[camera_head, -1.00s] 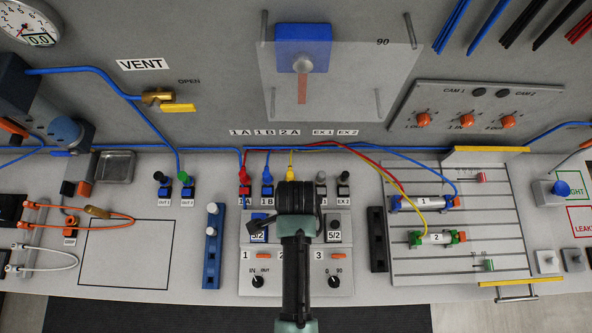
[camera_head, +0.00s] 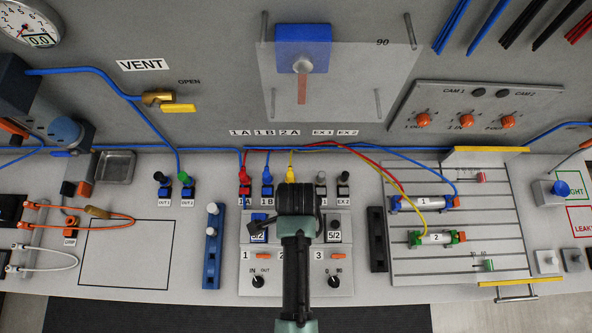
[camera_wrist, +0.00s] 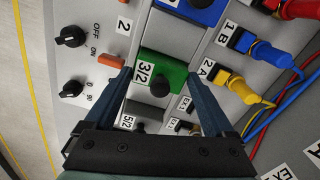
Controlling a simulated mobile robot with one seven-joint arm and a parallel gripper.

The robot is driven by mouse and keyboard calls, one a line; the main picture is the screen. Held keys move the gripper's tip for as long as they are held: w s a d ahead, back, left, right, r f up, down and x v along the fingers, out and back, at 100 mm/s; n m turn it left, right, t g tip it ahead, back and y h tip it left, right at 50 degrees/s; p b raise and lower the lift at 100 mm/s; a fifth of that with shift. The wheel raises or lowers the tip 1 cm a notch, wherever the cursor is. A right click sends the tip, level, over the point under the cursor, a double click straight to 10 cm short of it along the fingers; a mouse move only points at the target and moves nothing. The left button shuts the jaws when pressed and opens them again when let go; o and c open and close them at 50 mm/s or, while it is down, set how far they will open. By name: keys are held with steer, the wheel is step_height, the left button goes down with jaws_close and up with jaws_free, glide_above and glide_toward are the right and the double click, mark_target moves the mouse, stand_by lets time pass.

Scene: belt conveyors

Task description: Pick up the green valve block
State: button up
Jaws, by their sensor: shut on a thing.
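The green valve block (camera_wrist: 158,66), labelled 3/2 and with a round black knob, sits in a row of blocks on the grey panel in the wrist view. My gripper (camera_wrist: 160,76) is shut on the block, with one dark blue finger on each side of it. I cannot tell whether the block is lifted off its seat. In the head view my arm and wrist cover the block and the fingertips.
A blue valve block (camera_wrist: 196,8) sits beside it in the wrist view. The yellow 2A plug (camera_wrist: 240,88) and its hose are close on the right. Black knobs (camera_wrist: 70,37) and an orange switch (camera_wrist: 111,60) are on the left. Cylinders 1 (camera_head: 425,202) and 2 (camera_head: 437,238) are further right.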

step_height(320, 180, up, 10)
steer(key=shift+w+f+b, duration=0.1)
steer(key=shift+f+b, duration=0.15)
steer(key=shift+b, duration=0.25)
steer(key=shift+r+p, duration=2.25)
steer(key=shift+p, duration=0.2)
